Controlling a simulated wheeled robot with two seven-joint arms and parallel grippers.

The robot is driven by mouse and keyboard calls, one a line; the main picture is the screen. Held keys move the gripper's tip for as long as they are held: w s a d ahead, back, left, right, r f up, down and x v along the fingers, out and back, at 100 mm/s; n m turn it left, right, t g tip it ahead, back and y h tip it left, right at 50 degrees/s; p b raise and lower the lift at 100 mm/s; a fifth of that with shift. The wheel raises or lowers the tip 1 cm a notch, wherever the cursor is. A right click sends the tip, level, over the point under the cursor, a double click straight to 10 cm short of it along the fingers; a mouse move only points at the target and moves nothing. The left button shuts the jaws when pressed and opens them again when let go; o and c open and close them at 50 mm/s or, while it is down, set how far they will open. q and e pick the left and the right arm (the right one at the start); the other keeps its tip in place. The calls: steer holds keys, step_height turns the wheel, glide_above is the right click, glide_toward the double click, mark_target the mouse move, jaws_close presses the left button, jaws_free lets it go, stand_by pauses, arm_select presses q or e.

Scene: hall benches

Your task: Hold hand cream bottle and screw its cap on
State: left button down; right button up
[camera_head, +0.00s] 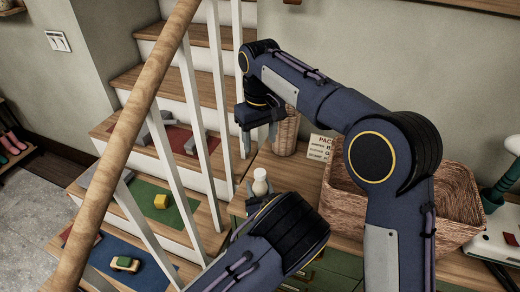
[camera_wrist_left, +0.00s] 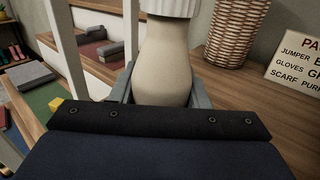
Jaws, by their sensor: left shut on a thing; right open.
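The hand cream bottle (camera_wrist_left: 166,65) is beige, with a narrow neck and a wide body, and stands upright between the fingers of my left gripper (camera_wrist_left: 163,92). A white ribbed cap (camera_wrist_left: 171,7) sits at its top, cut off by the frame edge; I cannot tell how tight it is. In the head view the bottle (camera_head: 260,187) and its pale cap (camera_head: 260,174) look small, and my left wrist hides the bottle's lower part. My right gripper (camera_head: 259,137) is open and empty, pointing down, above and apart from the cap.
A wooden bench top (camera_head: 294,173) lies under the work. A woven cylinder (camera_head: 286,133) and a lettered card (camera_head: 320,147) stand behind. A wicker basket (camera_head: 456,205) is to the right. A stair railing (camera_head: 125,140) and steps with toy blocks are on the left.

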steer(key=shift+r, duration=0.3)
arm_select(q)
steer(key=c, duration=0.7)
jaws_free()
steer(key=shift+s, duration=0.1)
arm_select(e)
steer(key=shift+f, duration=0.1)
arm_select(q)
steer(key=shift+s+d, duration=0.15)
steer(key=shift+s, duration=0.15)
steer(key=b+v, duration=0.2)
steer(key=v, duration=0.5)
arm_select(e)
steer(key=shift+f, duration=0.95)
